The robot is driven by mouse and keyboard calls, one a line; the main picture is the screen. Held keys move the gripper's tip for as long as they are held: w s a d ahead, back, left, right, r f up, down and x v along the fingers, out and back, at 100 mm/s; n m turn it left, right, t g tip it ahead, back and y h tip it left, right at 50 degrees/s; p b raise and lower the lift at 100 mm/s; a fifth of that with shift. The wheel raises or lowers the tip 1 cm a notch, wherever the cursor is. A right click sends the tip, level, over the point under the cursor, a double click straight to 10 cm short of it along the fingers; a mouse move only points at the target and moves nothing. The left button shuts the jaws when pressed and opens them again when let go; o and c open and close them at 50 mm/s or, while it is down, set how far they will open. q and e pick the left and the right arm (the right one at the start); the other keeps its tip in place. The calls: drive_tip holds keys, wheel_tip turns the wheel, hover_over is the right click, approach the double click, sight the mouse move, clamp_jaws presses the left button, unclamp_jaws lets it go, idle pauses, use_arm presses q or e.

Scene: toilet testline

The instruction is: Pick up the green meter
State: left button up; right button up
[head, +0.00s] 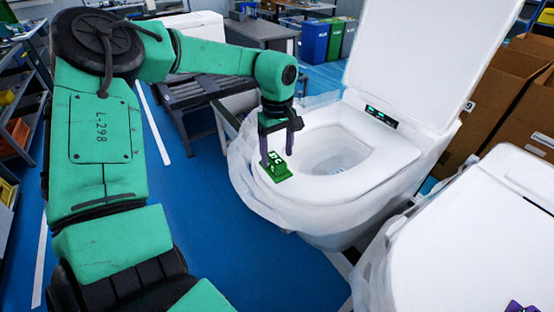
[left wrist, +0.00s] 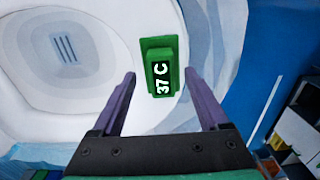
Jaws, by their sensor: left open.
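The green meter (head: 277,171) lies on the white toilet seat (head: 330,187), near its front left edge in the head view. In the left wrist view the green meter (left wrist: 160,66) shows a "37 C" label and sits ahead of the fingertips, between their lines. My left gripper (head: 279,158) is open and just above the meter, pointing down. I cannot tell whether a finger touches the meter. A purple tip at the lower right corner of the head view may be part of my right gripper.
The toilet's raised lid (head: 410,60) stands behind the bowl. A second white toilet (head: 475,240) with its lid down is at the right. Cardboard boxes (head: 510,95) are at the far right. Blue floor (head: 225,240) is free at the left of the toilet.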

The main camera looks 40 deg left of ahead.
use_arm(q)
wheel_tip(320, 180, down, 2)
drive_tip(key=shift+s+a+f, duration=0.15)
drive_tip(key=shift+f, duration=0.3)
drive_tip(key=shift+r, duration=0.1)
clamp_jaws()
use_arm(e)
drive_tip(key=shift+d+r, duration=0.3)
drive_tip(key=shift+r, duration=0.45)
use_arm(q)
drive_tip(key=shift+r, duration=0.1)
